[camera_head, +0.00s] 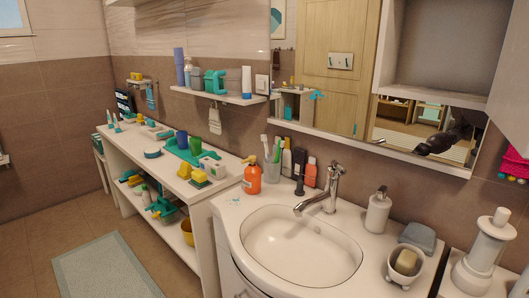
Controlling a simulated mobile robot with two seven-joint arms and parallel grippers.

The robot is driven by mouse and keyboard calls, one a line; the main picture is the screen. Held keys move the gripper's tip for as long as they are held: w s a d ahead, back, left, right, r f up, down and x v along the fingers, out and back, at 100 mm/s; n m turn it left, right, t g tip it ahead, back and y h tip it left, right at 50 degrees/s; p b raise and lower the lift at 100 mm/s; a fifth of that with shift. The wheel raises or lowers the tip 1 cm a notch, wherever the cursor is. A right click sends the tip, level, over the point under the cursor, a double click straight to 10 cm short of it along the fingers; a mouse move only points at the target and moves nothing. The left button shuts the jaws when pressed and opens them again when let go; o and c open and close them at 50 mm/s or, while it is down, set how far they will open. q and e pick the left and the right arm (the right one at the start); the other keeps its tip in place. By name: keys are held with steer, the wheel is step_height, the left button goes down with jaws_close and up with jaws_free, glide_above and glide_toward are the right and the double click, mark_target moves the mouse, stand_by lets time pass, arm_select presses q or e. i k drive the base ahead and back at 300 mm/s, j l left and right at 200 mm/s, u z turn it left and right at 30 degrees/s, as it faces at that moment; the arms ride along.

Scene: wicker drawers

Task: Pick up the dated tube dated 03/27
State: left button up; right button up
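No date such as 03/27 is readable on anything, so I cannot tell which item is the dated tube. Small upright teal-and-white tube-like items (112,121) stand at the far end of the long white counter. A white tube-like container (246,82) stands at the right end of the wall shelf. A red-orange container (310,172) and a dark one (299,170) stand behind the sink. Neither of my grippers shows directly.
The sink (301,245) has a chrome faucet (322,190), an orange pump bottle (251,178), a toothbrush glass (271,173) and a white dispenser (378,212). The long counter (218,190) holds many small items. Floor with a pale mat (107,268) is open at left.

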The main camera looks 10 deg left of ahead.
mark_target(111, 125)
steer(key=i+j, duration=0.15)
steer(key=j, duration=0.3)
steer(key=i+j+u, duration=0.1)
steer(key=j, duration=0.3)
steer(key=i+j, duration=0.15)
steer(key=j, duration=0.3)
steer(key=i+j, duration=0.15)
steer(key=j, duration=0.25)
steer(key=i+j+u, duration=0.1)
steer(key=j, duration=0.35)
steer(key=i+j, duration=0.2)
steer(key=j, duration=0.2)
steer(key=i+j+u, duration=0.1)
steer(key=j, duration=0.35)
steer(key=i+j, duration=0.2)
steer(key=j, duration=0.7)
steer(key=i+j, duration=0.15)
steer(key=j, duration=0.35)
steer(key=j+u, duration=0.1)
steer(key=j, duration=0.45)
steer(key=i+j, duration=0.15)
steer(key=j, duration=0.3)
